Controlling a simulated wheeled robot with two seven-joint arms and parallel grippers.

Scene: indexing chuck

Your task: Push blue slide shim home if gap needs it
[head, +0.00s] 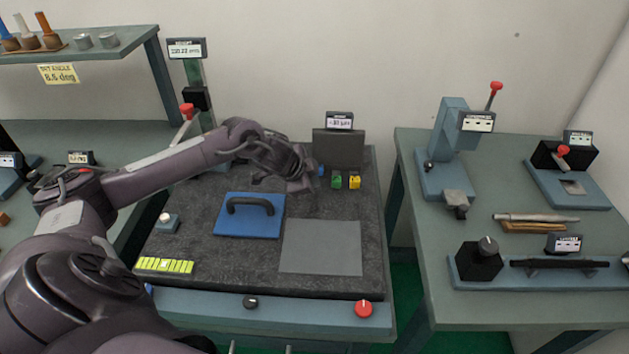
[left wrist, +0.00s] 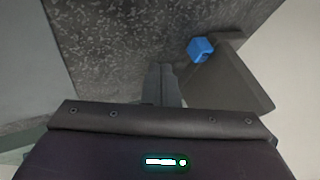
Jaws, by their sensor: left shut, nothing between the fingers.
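The blue slide shim (left wrist: 200,49) is a small blue block on the face of the dark grey block (left wrist: 232,80) in the left wrist view. In the head view only a sliver of the blue shim (head: 321,170) shows beside my gripper. A green shim (head: 336,181) and a yellow shim (head: 354,181) sit to its right along the front of the dark block (head: 338,148). My left gripper (head: 308,187) is shut and empty, just left of the blue shim. In the left wrist view its fingertips (left wrist: 162,80) appear apart from the shim. My right gripper is not in view.
A small display (head: 340,121) tops the dark block, its reading too small to be sure of. A blue plate with a handle (head: 248,214) and a grey mat (head: 321,246) lie on the dark bench top. A red knob (head: 363,308) is at the front edge.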

